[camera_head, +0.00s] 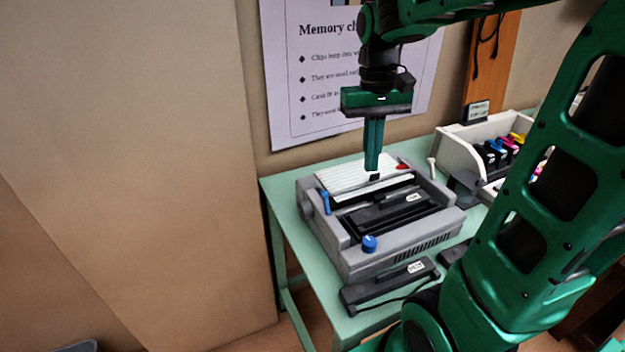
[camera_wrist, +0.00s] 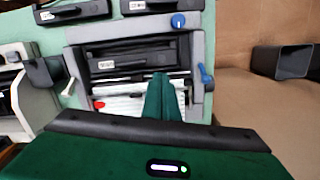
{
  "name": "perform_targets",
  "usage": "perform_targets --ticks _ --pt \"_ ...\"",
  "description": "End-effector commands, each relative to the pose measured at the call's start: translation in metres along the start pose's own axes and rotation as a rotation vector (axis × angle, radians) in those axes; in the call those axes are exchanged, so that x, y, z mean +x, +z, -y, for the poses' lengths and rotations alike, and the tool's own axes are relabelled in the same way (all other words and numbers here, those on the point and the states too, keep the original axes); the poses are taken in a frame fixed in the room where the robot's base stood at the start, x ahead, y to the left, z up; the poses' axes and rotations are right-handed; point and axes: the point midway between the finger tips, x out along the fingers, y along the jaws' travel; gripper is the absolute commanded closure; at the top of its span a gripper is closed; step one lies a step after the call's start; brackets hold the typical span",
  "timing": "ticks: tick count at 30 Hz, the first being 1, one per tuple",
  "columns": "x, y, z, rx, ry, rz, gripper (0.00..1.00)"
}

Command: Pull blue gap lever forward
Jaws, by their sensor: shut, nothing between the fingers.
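The grey printer (camera_head: 375,240) stands on the pale green table with its top open. A blue lever (camera_head: 325,202) stands at its left side, and a round blue knob (camera_head: 369,243) sits at its front. In the wrist view the blue lever (camera_wrist: 206,75) is at the right edge of the printer (camera_wrist: 85,68), and the knob (camera_wrist: 178,21) is at the top. My gripper (camera_head: 372,170) points down with its green fingers together, over the rear part of the printer, apart from the blue lever and to its right. In the wrist view my gripper (camera_wrist: 159,78) covers part of the white ribbed sheet.
A white lever (camera_head: 432,167) stands at the printer's right rear. A white bin (camera_head: 460,150) with coloured cartridges is behind on the right. Black cartridges (camera_head: 390,287) lie in front of the printer. A poster (camera_head: 300,90) hangs on the wall behind. Space left of the table is open.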

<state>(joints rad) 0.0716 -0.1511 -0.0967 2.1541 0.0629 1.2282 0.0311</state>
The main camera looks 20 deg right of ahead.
Motion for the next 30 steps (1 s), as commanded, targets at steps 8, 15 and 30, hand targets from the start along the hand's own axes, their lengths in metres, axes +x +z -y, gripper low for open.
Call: perform_targets --ticks 8,15,30 --pt "-0.018 -0.067 0.093 -0.200 0.016 0.065 1.00" --pt "-0.020 -0.080 0.121 -0.254 0.019 0.083 1.00" --pt "-0.006 -0.078 0.121 -0.256 0.020 0.085 1.00"
